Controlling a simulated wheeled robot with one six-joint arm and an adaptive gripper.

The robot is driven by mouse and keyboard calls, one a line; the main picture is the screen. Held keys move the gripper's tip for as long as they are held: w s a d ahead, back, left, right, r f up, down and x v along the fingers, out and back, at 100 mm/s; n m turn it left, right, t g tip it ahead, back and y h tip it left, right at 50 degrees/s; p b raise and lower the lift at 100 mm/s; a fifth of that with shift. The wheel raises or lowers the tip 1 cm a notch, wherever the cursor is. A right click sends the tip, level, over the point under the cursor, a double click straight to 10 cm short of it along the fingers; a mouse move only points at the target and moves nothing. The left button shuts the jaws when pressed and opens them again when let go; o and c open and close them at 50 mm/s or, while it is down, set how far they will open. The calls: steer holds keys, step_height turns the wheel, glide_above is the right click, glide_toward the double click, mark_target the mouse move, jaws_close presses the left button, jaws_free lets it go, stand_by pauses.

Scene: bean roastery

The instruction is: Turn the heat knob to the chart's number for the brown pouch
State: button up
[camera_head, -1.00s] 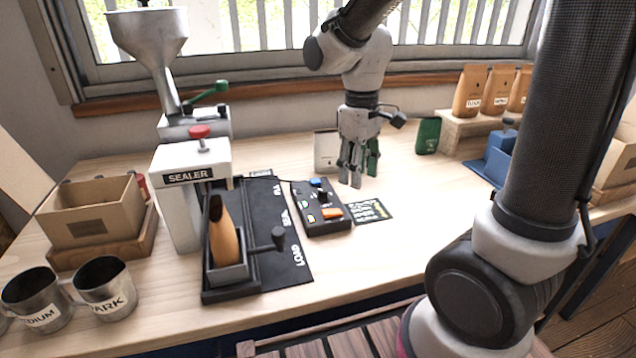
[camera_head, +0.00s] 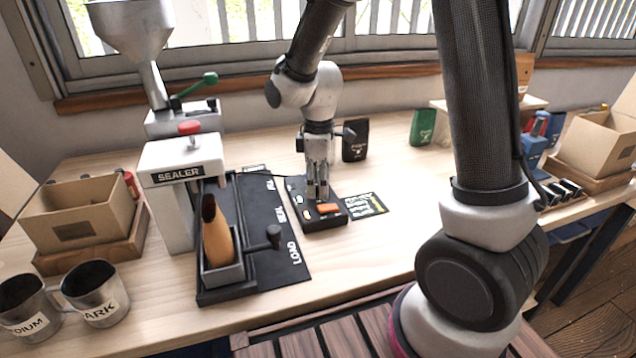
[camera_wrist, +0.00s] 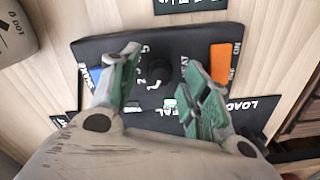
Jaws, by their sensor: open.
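The heat knob (camera_wrist: 158,70) is a round black knob on the dark control box (camera_head: 322,223), with white digits beside it. My gripper (camera_wrist: 161,60) is open in the wrist view, its fingers on either side of the knob; contact cannot be told. In the head view my gripper (camera_head: 317,196) is low over the box and hides the knob. The knob's pointer setting is not readable. The chart (camera_head: 367,207) is a small dark card right of the box; its text is too small to read. A brown pouch (camera_head: 217,240) stands in the sealer's grey holder.
The white sealer (camera_head: 178,190) and its black track (camera_head: 270,215) are left of the box. The box carries an orange switch (camera_wrist: 221,60) and a blue one (camera_wrist: 93,80). A black pouch (camera_head: 355,140) and green pouch (camera_head: 423,127) stand behind. Front-right table is clear.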

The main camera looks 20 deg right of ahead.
steer(key=shift+f, duration=0.2)
jaws_close()
steer(key=shift+m, duration=2.9)
jaws_free()
